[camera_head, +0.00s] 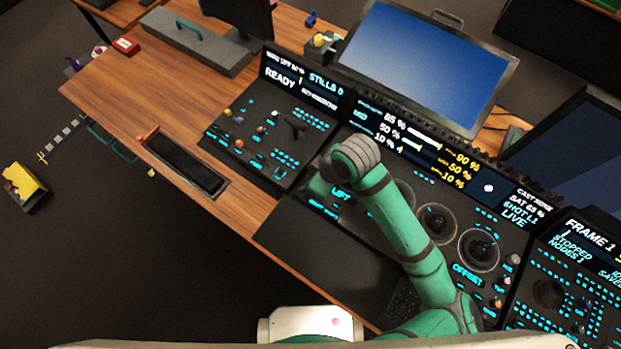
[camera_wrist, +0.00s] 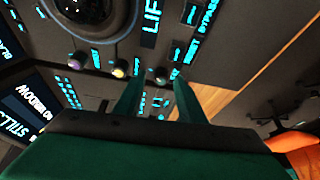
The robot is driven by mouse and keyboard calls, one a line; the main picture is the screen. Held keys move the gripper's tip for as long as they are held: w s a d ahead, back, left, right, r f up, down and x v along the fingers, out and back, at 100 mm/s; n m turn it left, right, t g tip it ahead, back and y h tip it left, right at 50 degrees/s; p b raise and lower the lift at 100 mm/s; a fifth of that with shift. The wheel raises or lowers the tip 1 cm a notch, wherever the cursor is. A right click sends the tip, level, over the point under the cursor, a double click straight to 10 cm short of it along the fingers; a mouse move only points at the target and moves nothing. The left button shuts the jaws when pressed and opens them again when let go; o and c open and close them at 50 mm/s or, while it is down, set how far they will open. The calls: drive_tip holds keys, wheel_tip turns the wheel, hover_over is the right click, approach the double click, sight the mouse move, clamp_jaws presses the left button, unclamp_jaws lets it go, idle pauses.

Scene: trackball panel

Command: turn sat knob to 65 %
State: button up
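In the wrist view my gripper (camera_wrist: 156,84) has its two green fingers apart. A small dark knob (camera_wrist: 161,75) shows between and just beyond the fingertips; I cannot tell whether they touch it. The panel's display (camera_head: 522,200) has a SAT line that looks like 65 %.
The centre panel carries large trackballs (camera_head: 478,250), and one trackball (camera_wrist: 88,8) shows at the top of the wrist view. A left panel (camera_head: 270,125) has more knobs. A large blue monitor (camera_head: 425,65) stands behind. The wooden desk (camera_head: 130,95) is clear in places at left.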

drive_tip(key=shift+s+r, duration=0.1)
drive_tip(key=v, duration=1)
drive_tip(key=shift+r, duration=0.3)
drive_tip(key=shift+d, duration=0.1)
